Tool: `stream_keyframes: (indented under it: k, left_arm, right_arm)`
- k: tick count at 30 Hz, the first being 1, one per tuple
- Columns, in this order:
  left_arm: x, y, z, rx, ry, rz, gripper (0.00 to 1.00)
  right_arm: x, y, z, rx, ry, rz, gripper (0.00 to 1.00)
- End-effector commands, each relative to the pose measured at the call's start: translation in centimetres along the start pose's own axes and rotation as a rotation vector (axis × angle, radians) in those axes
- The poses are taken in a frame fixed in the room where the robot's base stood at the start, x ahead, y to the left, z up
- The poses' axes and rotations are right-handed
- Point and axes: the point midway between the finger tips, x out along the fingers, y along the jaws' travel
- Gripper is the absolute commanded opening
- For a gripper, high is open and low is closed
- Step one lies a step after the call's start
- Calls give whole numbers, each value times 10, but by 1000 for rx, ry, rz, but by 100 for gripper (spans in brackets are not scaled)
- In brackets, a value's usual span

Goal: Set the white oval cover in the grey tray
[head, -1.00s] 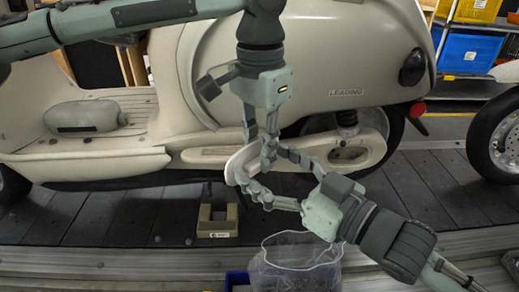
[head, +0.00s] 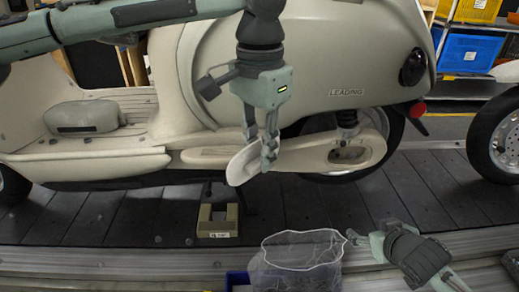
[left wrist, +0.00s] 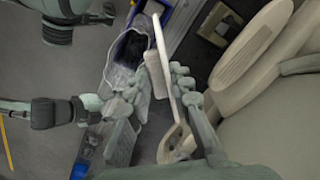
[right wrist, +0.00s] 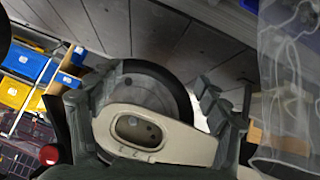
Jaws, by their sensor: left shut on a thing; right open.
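The white oval cover (head: 240,166) is held tilted in my left gripper (head: 268,150), in front of the scooter's rear lower side. In the left wrist view the cover (left wrist: 160,45) shows nearly edge-on between the fingers. My left gripper is shut on it, and the fingers hide part of it. My right gripper (head: 362,238) is open and empty, low at the right, apart from the cover; its fingers also frame the right wrist view (right wrist: 155,110). I cannot clearly make out the grey tray; a grey shape (left wrist: 121,144) in the left wrist view may be it.
A cream scooter (head: 330,60) stands on the dark slat conveyor (head: 100,215). A small beige notched block (head: 217,221) is on the slats. Slats right of the block are bare.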

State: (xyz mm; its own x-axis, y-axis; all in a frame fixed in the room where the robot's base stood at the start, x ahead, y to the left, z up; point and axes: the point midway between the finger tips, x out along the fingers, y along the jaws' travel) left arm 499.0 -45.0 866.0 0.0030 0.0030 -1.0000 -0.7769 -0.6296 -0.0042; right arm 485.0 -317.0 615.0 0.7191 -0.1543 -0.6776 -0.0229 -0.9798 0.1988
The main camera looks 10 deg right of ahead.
Motion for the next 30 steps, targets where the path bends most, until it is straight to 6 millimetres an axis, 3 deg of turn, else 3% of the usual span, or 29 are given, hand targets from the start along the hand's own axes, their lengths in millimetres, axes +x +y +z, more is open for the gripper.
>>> stream_keyframes:
  k: [1, 5, 11, 12, 15, 21, 25, 30]
  left_arm:
    - [0, 0, 0, 0, 0, 0, 0]
    - [0, 0, 0, 0, 0, 0, 0]
    - [0, 0, 0, 0, 0, 0, 0]
    - [0, 0, 0, 0, 0, 0, 0]
    - [0, 0, 0, 0, 0, 0, 0]
    - [0, 0, 0, 0, 0, 0, 0]
    - [0, 0, 0, 0, 0, 0, 0]
    - [8, -12, 8, -51, -1, 1, 0]
  right_arm:
    - [4, 18, 23, 15, -66, 53, 76]
    - [5, 63, 78, 49, -231, 192, 76]
    - [-18, 126, 166, 104, -490, 403, 76]
    - [-12, 97, 176, 84, -503, 330, 76]
    - [-4, 47, 198, 29, -530, 200, 76]
    - [2, -34, 222, -52, -539, 1, 76]
    - [2, -64, 228, -83, -531, -70, 76]
    - [1, -79, 230, -98, -524, -104, 76]
